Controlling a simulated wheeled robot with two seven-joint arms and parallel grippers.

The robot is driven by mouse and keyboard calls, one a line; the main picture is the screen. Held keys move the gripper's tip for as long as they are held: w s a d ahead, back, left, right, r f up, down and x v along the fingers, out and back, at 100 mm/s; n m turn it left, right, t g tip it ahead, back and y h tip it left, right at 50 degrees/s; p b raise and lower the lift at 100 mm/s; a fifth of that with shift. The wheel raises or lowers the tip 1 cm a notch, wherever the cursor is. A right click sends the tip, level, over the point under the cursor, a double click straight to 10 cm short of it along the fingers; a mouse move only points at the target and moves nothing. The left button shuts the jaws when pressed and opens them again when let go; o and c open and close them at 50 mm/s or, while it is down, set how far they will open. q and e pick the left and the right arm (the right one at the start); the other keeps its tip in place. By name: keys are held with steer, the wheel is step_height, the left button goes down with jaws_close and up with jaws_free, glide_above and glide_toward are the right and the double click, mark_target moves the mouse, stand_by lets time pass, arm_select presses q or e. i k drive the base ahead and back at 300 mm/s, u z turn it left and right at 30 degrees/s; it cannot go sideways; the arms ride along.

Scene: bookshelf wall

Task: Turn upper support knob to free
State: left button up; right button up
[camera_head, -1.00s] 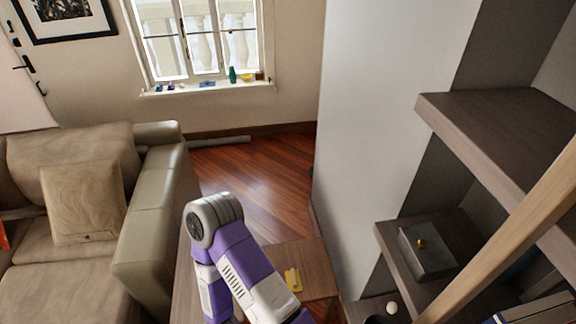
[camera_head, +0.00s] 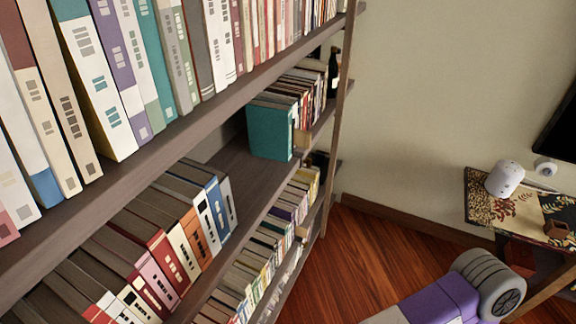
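I cannot make out the upper support knob in the head view. Part of my own purple and grey arm shows at the bottom right, but its gripper is outside the frame. Neither of my grippers is in view, so I cannot tell what they are near or whether they hold anything.
A tall bookshelf (camera_head: 235,165) full of books fills the left side. A teal box-like book (camera_head: 270,131) stands on a middle shelf. A white cylinder (camera_head: 505,178) stands on a patterned side surface (camera_head: 487,208) at right. Red-brown floor (camera_head: 350,262) is clear between them.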

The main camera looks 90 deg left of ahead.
mark_target(308, 161)
steer(key=u, duration=1.1)
steer(key=i, duration=3.35)
steer(key=u, duration=5.2)
steer(key=i, duration=0.5)
steer(key=z, duration=4.55)
